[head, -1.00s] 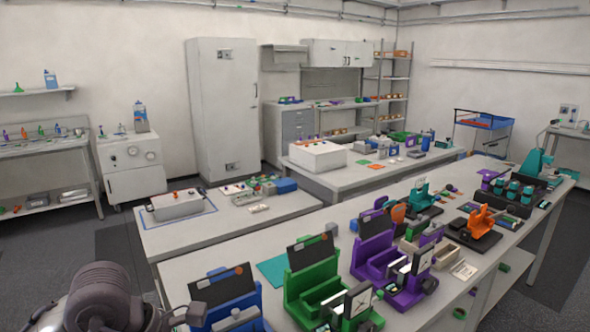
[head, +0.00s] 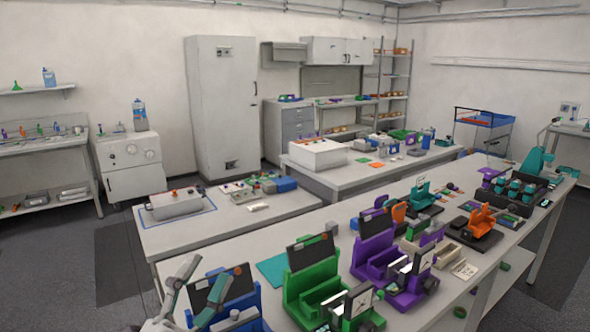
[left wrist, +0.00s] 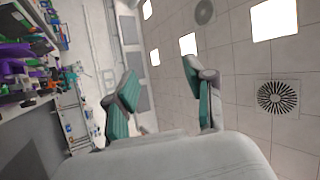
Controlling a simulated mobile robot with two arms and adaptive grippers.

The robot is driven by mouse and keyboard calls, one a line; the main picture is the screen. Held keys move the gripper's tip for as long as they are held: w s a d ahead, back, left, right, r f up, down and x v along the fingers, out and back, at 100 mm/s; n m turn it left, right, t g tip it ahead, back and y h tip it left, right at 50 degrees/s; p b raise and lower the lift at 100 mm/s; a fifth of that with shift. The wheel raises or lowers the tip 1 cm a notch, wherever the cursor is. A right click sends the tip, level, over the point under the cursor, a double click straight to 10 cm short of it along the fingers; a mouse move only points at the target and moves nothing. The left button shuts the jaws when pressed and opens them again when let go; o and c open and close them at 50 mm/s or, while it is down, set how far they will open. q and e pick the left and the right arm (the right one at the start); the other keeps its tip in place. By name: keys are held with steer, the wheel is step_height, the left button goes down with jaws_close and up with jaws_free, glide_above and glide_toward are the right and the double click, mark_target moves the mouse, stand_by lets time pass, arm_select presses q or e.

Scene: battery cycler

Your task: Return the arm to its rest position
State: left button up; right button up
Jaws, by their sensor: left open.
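My left gripper (head: 205,273) shows at the bottom left of the head view, its two teal-padded fingers spread apart and pointing up. It is empty. In the head view it overlaps the blue fixture (head: 233,305) at the near end of the long bench; I cannot tell the gap between them. In the left wrist view the open fingers (left wrist: 161,75) stand against the ceiling and wall, with nothing between them. My right gripper is in neither view.
The long bench (head: 425,312) carries a green fixture (head: 312,280), a purple fixture (head: 374,258) and other devices. A lower bench (head: 190,237) with a grey box (head: 174,205) stands behind. Dark floor (head: 60,260) lies open at the left.

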arm_select(q)
steer(key=s+a+f+n+g+y, duration=0.1)
steer(key=a+f+n+g+y, duration=0.3)
steer(key=f, duration=0.4)
steer(key=s+a+f+n+g+y, duration=0.1)
steer(key=a+f+n+g+y, duration=0.1)
steer(key=f+n+y, duration=0.45)
steer(key=s+a+f+n+g+y, duration=0.1)
steer(key=a+f+n+g, duration=0.25)
steer(key=f, duration=0.55)
steer(key=s+d+f+n+g+h, duration=0.1)
steer(key=s+d+f+n+g, duration=0.1)
steer(key=s+f+g, duration=1)
steer(key=s+f+t, duration=0.1)
steer(key=s+f, duration=0.3)
steer(key=f, duration=1.1)
steer(key=s+f+t, duration=0.1)
steer(key=s+f, duration=0.2)
steer(key=f, duration=1.1)
steer(key=s+a+f+g, duration=0.1)
steer(key=s+a+f, duration=0.2)
steer(key=s+f, duration=1.1)
steer(key=shift+s+f+g, duration=0.2)
steer(key=shift+s+g, duration=0.15)
steer(key=shift+s, duration=0.65)
